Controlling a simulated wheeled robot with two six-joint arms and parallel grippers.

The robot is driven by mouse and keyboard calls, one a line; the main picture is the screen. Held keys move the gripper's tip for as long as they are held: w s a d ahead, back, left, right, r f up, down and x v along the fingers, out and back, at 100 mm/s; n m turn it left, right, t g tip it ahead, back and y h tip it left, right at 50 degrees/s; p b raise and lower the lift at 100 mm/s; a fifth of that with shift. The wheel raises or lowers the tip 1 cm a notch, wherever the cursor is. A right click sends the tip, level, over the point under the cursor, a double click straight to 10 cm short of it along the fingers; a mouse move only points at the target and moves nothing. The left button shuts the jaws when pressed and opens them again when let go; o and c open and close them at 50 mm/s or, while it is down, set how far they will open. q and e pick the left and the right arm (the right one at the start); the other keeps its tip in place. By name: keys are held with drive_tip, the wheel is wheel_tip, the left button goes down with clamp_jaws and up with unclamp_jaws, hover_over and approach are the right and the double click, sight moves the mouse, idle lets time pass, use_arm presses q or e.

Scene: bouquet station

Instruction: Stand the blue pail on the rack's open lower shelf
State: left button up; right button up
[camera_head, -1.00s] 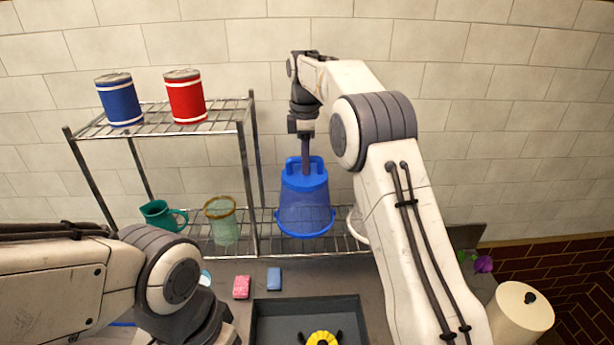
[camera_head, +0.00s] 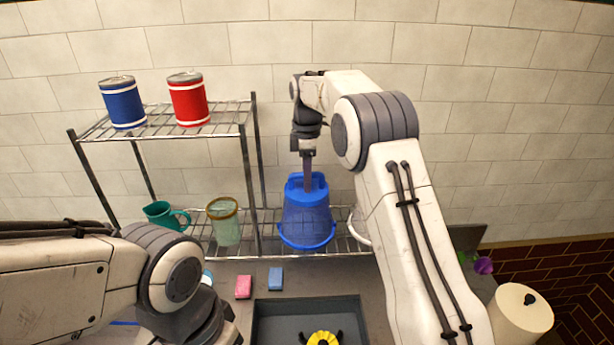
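The blue pail (camera_head: 307,222) is at the right-hand bay of the rack's lower shelf (camera_head: 350,249), beside the rack's middle post. Its broad rim with side lugs shows low in the picture and its narrower part is on top. Whether it touches the wires I cannot tell. My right gripper (camera_head: 308,183) points down from above, its fingers seen edge-on, and is shut on the pail's raised blue grip at the top. My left arm comes in at lower left; its gripper is outside the view.
A blue can (camera_head: 123,103) and a red can (camera_head: 188,100) stand on the upper shelf (camera_head: 160,120). A green jug (camera_head: 163,215) and a rimmed glass (camera_head: 224,224) stand left of the post. Pink (camera_head: 243,287) and blue (camera_head: 275,279) sponges lie in front, near a dark tray (camera_head: 305,306).

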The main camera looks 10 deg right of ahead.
drive_tip(key=shift+r, duration=0.35)
wheel_tip(320, 180, up, 4)
drive_tip(key=shift+w+r+b, duration=0.1)
drive_tip(key=shift+r+b, duration=0.05)
drive_tip(key=shift+b, duration=0.55)
wheel_tip(320, 180, up, 5)
drive_tip(key=shift+p, duration=0.55)
drive_tip(key=shift+r, duration=1.15)
drive_tip(key=s+a+f+m+g, duration=0.1)
drive_tip(key=s+a+f+g, duration=0.1)
drive_tip(key=s+a+f, duration=0.35)
drive_tip(key=s+a+f+m, duration=0.2)
drive_tip(key=s, duration=0.9)
drive_tip(key=s+a+f+m+t, duration=0.1)
drive_tip(key=s+a+f+m, duration=0.1)
drive_tip(key=s, duration=1)
drive_tip(key=s+a+f+m+t+y, duration=0.1)
drive_tip(key=s+a+f+m, duration=0.1)
drive_tip(key=s, duration=1)
drive_tip(key=shift+a+f+m, duration=0.2)
drive_tip(key=shift+f+m, duration=0.6)
drive_tip(key=shift+f, duration=0.15)
